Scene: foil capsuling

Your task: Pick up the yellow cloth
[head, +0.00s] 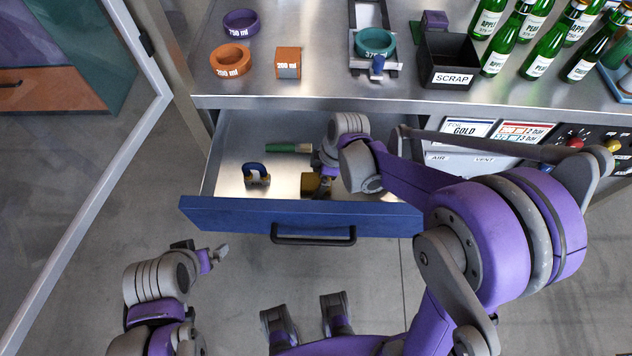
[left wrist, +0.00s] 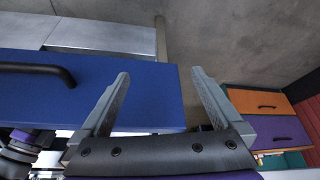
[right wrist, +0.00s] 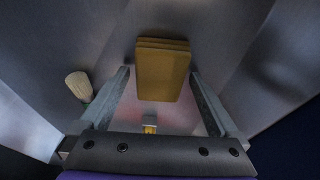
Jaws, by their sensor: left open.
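The yellow cloth (right wrist: 162,72) is a folded, flat block on the floor of the open drawer. In the head view only part of it (head: 310,185) shows beside my right gripper (head: 323,178). In the right wrist view the right gripper (right wrist: 160,75) is open, with its fingertips on either side of the cloth's near part; whether they touch it I cannot tell. My left gripper (head: 203,250) is open and empty in front of the drawer, low and to the left. It also shows open in the left wrist view (left wrist: 160,75).
The blue-fronted drawer (head: 230,217) also holds a green-handled brush (head: 288,148) and a dark blue tool (head: 257,174). The steel counter (head: 330,95) above bears coloured rings, a black scrap bin (head: 447,62) and several green bottles. Open floor lies left of the drawer.

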